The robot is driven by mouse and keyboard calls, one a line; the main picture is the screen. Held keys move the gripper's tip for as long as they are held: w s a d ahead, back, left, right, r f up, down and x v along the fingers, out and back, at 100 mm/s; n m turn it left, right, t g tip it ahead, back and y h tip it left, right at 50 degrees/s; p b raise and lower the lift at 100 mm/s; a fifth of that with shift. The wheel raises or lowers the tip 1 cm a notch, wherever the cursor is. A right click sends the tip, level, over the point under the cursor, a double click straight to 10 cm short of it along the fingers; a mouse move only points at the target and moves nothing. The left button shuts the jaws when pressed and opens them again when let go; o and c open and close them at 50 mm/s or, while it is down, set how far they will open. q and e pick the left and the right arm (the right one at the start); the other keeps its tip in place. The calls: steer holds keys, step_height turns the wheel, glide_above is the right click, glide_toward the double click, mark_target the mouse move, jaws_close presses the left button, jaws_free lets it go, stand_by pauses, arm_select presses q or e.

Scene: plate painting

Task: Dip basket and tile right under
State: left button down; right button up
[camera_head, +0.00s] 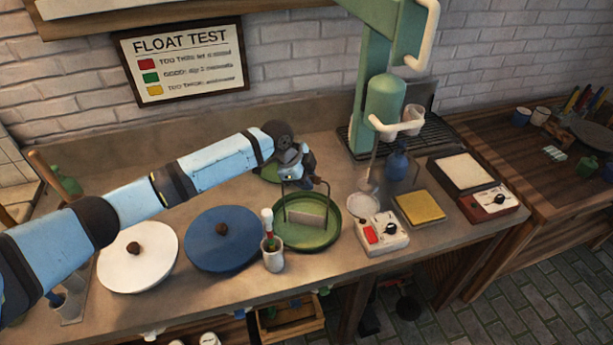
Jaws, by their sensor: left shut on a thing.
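My left gripper (305,182) reaches in from the left and is shut on the thin dark handle of a wire basket (327,203). A pale beige tile (307,213) sits in the basket, below the gripper. Basket and tile are over or inside the round green basin (330,238). The tile's upper part shows clear of the green; whether its lower edge is in the liquid I cannot tell. My right gripper is out of view.
A white lid (120,270) and a blue lid (215,258) lie left of the basin. A small pot (273,261) with a brush-like tool stands close at its front left. A switch box (386,239) and yellow sponge (420,207) are right. A green stand (385,102) rises behind.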

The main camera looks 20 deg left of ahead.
arm_select(q)
step_height(320, 180, down, 7)
steer(key=b, duration=0.3)
steer(key=shift+r, duration=0.15)
stand_by(0.6)
steer(key=shift+f, duration=0.2)
stand_by(0.7)
steer(key=shift+p, duration=0.6)
stand_by(2.4)
stand_by(0.4)
